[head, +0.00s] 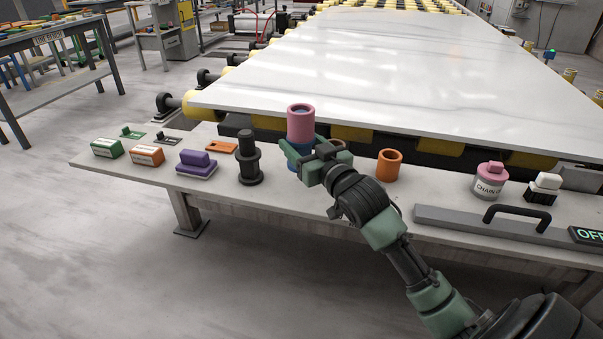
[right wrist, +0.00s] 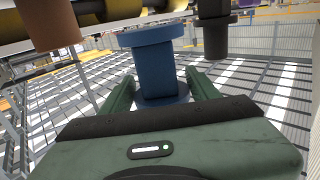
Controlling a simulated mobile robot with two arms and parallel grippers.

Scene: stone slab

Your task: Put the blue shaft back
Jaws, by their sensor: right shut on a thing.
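The blue shaft (head: 302,148) is upright on or just above the bench, mostly hidden by my right gripper. A pink cylinder with an open top (head: 300,122) sits at its upper end; I cannot tell whether it is around the shaft or stacked on it. My right gripper (head: 300,152) is shut on the blue shaft. In the right wrist view the blue shaft (right wrist: 155,68), with wider ends, stands between the fingers of my right gripper (right wrist: 160,88). My left gripper is in neither view.
On the bench (head: 230,198), a black flanged shaft (head: 249,160) stands left and an orange ring (head: 389,165) right. Purple (head: 197,163), orange (head: 147,155) and green (head: 107,148) blocks lie further left. A pink-capped jar (head: 490,181) stands right. The slab (head: 370,70) is behind.

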